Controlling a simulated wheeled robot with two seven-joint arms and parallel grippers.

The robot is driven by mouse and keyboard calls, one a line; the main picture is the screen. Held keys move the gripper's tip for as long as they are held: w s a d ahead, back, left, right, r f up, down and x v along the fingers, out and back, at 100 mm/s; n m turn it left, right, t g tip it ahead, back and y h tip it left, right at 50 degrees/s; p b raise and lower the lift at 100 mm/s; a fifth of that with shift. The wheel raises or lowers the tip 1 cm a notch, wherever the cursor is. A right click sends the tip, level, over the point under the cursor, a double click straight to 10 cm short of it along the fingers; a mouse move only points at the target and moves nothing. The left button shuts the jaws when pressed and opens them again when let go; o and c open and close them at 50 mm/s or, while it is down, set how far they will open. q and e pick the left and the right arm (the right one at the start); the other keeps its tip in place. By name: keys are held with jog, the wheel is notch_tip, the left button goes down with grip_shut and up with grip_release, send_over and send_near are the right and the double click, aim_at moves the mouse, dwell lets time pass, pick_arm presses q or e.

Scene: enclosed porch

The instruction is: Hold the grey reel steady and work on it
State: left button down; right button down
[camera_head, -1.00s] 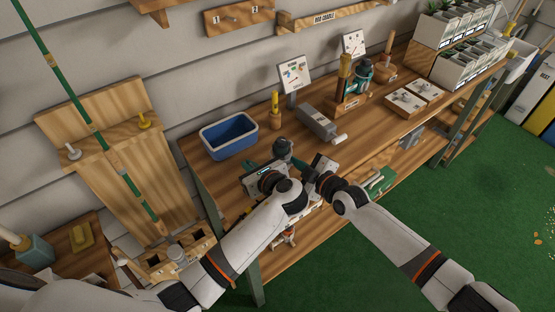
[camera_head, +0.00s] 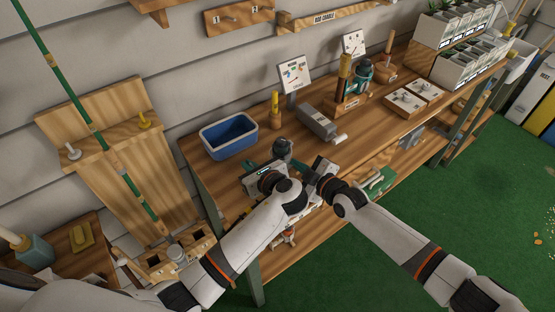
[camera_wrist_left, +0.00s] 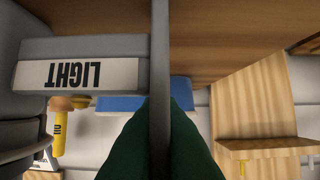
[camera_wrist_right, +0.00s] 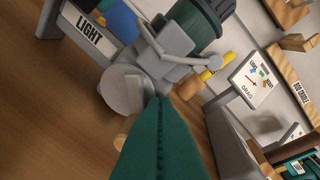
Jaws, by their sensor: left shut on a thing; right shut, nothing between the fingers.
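The grey reel (camera_head: 283,148) is at the front edge of the workbench, partly hidden by my arms in the head view. The right wrist view shows its dark ribbed spool (camera_wrist_right: 200,22) and grey body and arms (camera_wrist_right: 172,45). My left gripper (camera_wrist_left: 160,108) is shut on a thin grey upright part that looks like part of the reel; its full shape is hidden. My right gripper (camera_wrist_right: 160,104) is shut and empty, its tips close to a round grey part of the reel (camera_wrist_right: 126,90). I cannot tell whether they touch.
A grey block labelled LIGHT (camera_wrist_left: 80,75) is close to my left gripper. A blue bin (camera_head: 229,136), a grey cranked box (camera_head: 318,122), a drag dial board (camera_head: 294,77) and a yellow-handled tool (camera_head: 275,110) stand behind. The bench's middle right (camera_head: 372,122) is partly clear.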

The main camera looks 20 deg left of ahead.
pick_arm(q)
jog(key=shift+d, duration=0.1)
pick_arm(e)
jog(key=shift+s+a+f, duration=0.1)
jog(key=shift+s+f, duration=0.2)
jog(key=shift+f, duration=0.5)
dwell(0.6)
pick_arm(q)
jog(key=shift+d+r, duration=0.1)
jog(key=shift+r, duration=0.05)
pick_arm(e)
jog(key=shift+s+a+f, duration=0.2)
jog(key=shift+s+f, duration=0.1)
jog(key=shift+f, duration=0.05)
dwell(0.4)
jog(key=shift+r, duration=0.1)
